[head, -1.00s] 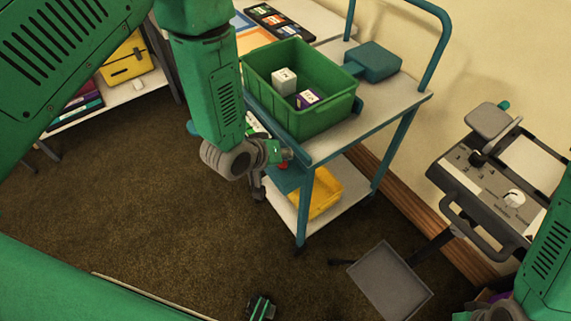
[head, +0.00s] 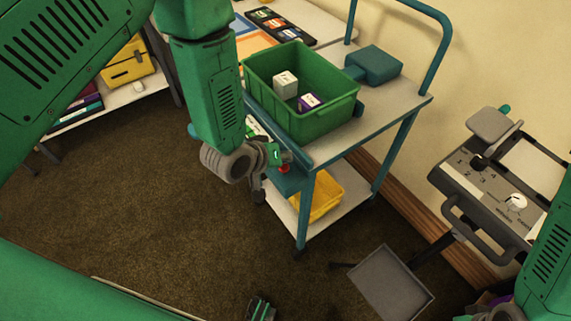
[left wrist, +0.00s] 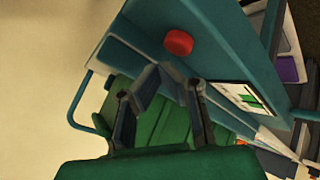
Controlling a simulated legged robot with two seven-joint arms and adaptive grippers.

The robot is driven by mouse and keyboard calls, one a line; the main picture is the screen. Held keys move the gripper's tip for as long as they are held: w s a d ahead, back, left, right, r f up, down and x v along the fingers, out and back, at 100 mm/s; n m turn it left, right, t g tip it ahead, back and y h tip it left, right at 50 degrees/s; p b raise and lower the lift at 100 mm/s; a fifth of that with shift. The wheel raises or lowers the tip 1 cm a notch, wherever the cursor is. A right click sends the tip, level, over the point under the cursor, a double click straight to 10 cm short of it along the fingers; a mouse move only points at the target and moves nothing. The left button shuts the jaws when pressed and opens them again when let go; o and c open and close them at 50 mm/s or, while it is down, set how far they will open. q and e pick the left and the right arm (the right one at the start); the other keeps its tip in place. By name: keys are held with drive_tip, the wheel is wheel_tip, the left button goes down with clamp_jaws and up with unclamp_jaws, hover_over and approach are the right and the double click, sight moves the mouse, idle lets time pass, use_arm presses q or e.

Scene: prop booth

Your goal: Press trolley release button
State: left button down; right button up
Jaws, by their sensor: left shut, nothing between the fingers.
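The trolley (head: 405,100) has a teal frame and pale shelves. Its red round button (head: 285,169) sits on a teal box at the trolley's near left end, partly behind my gripper in the head view. My left gripper (head: 281,160) is beside that end, close to the button. In the left wrist view the button (left wrist: 178,42) shows whole, just beyond the fingertips of my left gripper (left wrist: 161,76). The fingers are shut with nothing between them. I see no clear contact with the button.
A green bin (head: 335,123) with a white and a purple box stands on the trolley; a yellow tray (head: 322,199) is below. A control console (head: 465,200) stands right, with a grey tray (head: 390,283) lower down. A shelf (head: 110,101) is at left. Open carpet lies left.

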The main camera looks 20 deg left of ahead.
use_arm(q)
drive_tip(key=shift+a, duration=0.2)
drive_tip(key=shift+f, duration=0.15)
drive_tip(key=shift+s+d+f, duration=0.1)
drive_tip(key=shift+d+f, duration=0.05)
drive_tip(key=shift+f, duration=0.1)
drive_tip(key=shift+d, duration=0.1)
drive_tip(key=shift+f+b, duration=0.15)
drive_tip(key=shift+b, duration=0.15)
drive_tip(key=shift+f, duration=0.3)
idle(0.4)
drive_tip(key=shift+r, duration=0.15)
drive_tip(key=shift+r+p, duration=0.6)
drive_tip(key=shift+r, duration=0.2)
